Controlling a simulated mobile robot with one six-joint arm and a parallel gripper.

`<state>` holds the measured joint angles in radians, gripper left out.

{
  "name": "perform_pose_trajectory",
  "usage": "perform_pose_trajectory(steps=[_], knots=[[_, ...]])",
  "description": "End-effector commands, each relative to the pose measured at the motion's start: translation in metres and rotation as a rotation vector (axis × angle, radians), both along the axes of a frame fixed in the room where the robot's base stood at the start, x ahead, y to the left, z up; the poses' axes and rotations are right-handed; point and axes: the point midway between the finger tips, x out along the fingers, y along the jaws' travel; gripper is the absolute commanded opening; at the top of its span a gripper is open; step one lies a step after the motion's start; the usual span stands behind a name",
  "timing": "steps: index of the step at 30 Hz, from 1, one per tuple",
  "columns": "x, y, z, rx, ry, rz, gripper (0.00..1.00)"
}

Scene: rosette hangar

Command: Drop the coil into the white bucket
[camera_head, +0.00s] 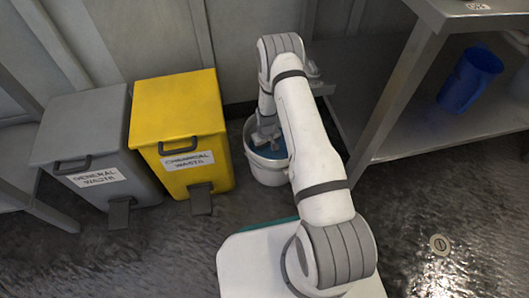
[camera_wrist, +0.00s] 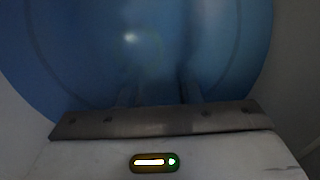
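The white bucket (camera_head: 266,173) stands on the floor right of the yellow bin, with a blue inside partly hidden by my arm. My gripper (camera_head: 268,137) is over the bucket's mouth and seems to reach down into it. In the wrist view, blue fills most of the space beyond the gripper's grey bar. Two dim finger shapes show there (camera_wrist: 160,92), apart, with only blue between them. I see no coil in either view; the bucket's bottom is not clear.
A yellow chemical waste bin (camera_head: 180,115) and a grey general waste bin (camera_head: 85,130) stand left of the bucket. The wet floor at front right is open.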

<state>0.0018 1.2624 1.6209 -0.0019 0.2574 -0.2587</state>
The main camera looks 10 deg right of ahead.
Motion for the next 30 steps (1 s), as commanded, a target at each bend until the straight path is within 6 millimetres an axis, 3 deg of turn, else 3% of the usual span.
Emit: perform_pose_trajectory(steps=[1, 3, 9, 27, 30], knots=[[0.000, 0.000, 0.016, 0.000, 0.000, 0.000, 0.31], [0.000, 0.000, 0.029, 0.000, -0.001, 0.000, 0.31], [0.000, 0.000, 0.049, 0.000, 0.000, -0.001, 0.31], [0.000, -0.001, 0.052, 0.000, 0.000, -0.001, 0.31], [0.001, -0.001, 0.061, 0.000, -0.003, -0.003, 0.31]])
